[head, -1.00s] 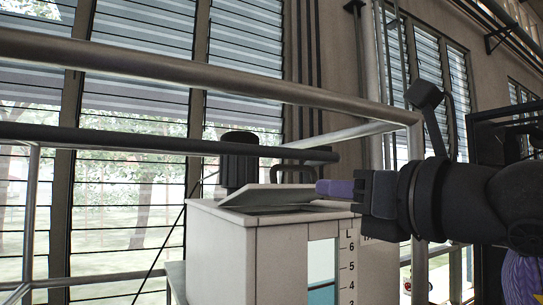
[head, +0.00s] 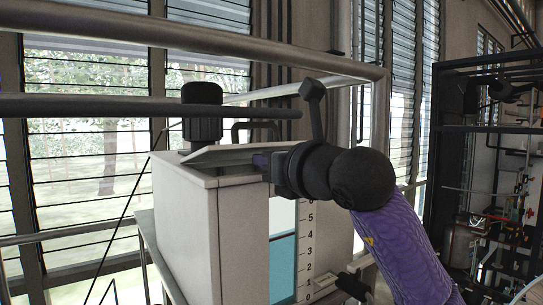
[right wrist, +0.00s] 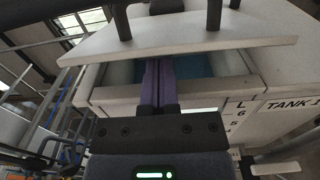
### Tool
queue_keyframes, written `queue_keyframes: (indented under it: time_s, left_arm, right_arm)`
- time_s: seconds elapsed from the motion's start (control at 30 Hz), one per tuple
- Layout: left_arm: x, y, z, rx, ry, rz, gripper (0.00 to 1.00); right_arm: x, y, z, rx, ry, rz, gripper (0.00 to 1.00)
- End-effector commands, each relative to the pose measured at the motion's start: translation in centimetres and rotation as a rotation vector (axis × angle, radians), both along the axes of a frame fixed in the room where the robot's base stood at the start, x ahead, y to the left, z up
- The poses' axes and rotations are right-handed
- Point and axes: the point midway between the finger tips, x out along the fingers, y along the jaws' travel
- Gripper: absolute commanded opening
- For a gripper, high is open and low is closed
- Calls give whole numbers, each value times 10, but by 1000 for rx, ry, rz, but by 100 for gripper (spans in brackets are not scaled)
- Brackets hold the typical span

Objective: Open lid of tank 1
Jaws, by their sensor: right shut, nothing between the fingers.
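Tank 1 is a white box (head: 185,215) with a level scale and a blue-filled window on its front; its label (right wrist: 290,103) shows in the right wrist view. Its flat pale lid (head: 228,153) is tilted, raised at the near edge, and in the right wrist view the lid (right wrist: 195,36) stands above an open gap with blue inside. My right gripper (head: 262,160) is shut and empty, its purple fingers reaching into that gap under the lid. In the right wrist view the fingertips (right wrist: 160,66) lie below the lid; contact is unclear. My left gripper is out of view.
A black knobbed cap (head: 202,112) stands behind the lid. A dark rack (head: 490,130) with pipework stands at the right.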

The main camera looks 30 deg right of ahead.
Motion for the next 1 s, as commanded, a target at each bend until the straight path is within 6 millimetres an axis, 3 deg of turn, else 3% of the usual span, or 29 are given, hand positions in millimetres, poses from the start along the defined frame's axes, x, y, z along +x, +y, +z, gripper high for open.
queue_keyframes:
  time_s: [0.67,1.0]
  left_arm:
    - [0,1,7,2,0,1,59]
    - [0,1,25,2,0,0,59]
  right_arm:
    - [-2,0,17,-1,-2,0,0]
    - [4,1,50,1,-2,1,0]
